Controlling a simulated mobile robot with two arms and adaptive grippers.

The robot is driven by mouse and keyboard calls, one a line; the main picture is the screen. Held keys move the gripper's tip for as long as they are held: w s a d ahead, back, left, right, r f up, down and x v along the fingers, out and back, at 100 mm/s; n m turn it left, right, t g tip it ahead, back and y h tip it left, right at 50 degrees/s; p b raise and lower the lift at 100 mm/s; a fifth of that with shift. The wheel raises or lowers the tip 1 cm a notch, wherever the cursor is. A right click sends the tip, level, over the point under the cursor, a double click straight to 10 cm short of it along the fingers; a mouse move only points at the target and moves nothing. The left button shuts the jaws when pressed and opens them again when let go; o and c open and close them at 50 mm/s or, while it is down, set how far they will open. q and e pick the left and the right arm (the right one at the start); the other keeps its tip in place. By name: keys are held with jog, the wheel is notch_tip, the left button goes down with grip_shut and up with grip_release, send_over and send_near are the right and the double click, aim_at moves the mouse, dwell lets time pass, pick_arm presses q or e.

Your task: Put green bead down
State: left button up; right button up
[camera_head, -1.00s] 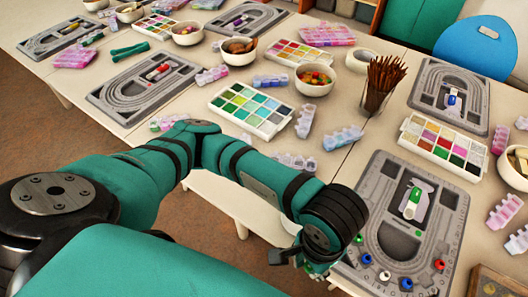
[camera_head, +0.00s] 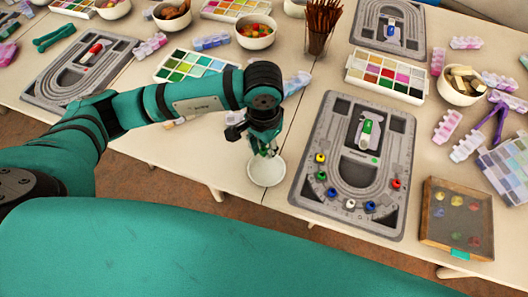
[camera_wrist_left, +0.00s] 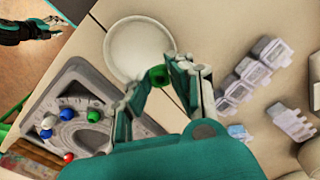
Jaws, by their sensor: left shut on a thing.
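My left gripper (camera_head: 264,150) is shut on a green bead (camera_wrist_left: 158,75), which sits between its fingertips in the left wrist view. Another green bead (camera_head: 321,175) lies on the grey bead board (camera_head: 392,215). My right gripper (camera_wrist_left: 52,27) shows small at the top left of the wrist view; its jaws are unclear.
Yellow (camera_head: 320,158), blue (camera_head: 331,192), white (camera_head: 350,203) and red (camera_head: 395,184) beads lie on the board right of the dish. A wooden tray (camera_head: 428,230) stands at the right. The table's front edge runs close by the dish.

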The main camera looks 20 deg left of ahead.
aim_at(264, 162)
pick_arm(q)
notch_tip(264, 162, down, 3)
jog(key=shift+s+f+b, duration=0.1)
jog(key=shift+f+b, duration=0.05)
jog(key=shift+b, duration=0.25)
jog(key=shift+f, duration=0.15)
jog(key=shift+s+f+b, duration=0.15)
jog(key=shift+f+b, duration=0.15)
jog(key=shift+b, duration=0.05)
jog(key=shift+c, duration=0.2)
jog(key=o, duration=0.7)
jog(key=shift+f, duration=0.1)
pick_arm(e)
jog(key=shift+s+d+f, duration=0.45)
jog(key=shift+d+f, duration=0.2)
jog(key=shift+f, duration=0.2)
